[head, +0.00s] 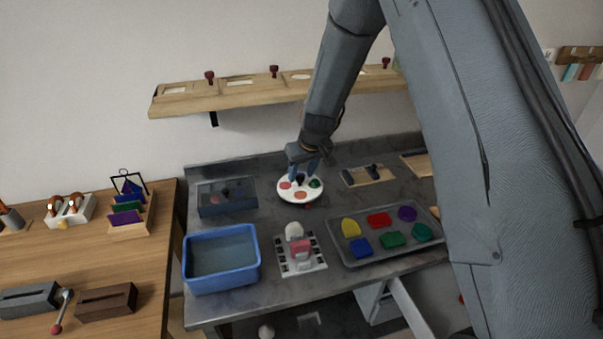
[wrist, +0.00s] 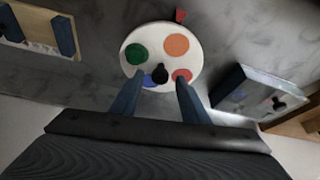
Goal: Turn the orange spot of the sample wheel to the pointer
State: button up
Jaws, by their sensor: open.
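The sample wheel (head: 292,199) is a white disc on the grey bench, also in the wrist view (wrist: 158,32). It carries an orange spot (wrist: 176,45), a green spot (wrist: 136,54), a red spot (wrist: 182,75) and a partly hidden blue spot (wrist: 149,80). A black knob (wrist: 160,73) stands at its middle. The red pointer (wrist: 180,15) is at the rim; the orange spot is the nearest to it, seemingly slightly to the right of its line in the wrist view. My gripper (wrist: 160,86) is open, fingers on either side of the knob with gaps; it also shows from the head (head: 305,173).
A dark glass-topped box (head: 227,196) stands left of the wheel, a blue bin (head: 221,286) front left. A white rack (head: 314,267) and a grey tray (head: 350,262) of coloured pieces lie in front. A wooden shelf (head: 245,98) runs along the wall behind.

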jog(key=shift+w+a+f, duration=0.1)
jog(key=shift+w+f, duration=0.1)
jog(key=shift+f, duration=0.35)
grip_shut()
jog(key=shift+a+f+b, duration=0.1)
jog(key=shift+b, duration=0.65)
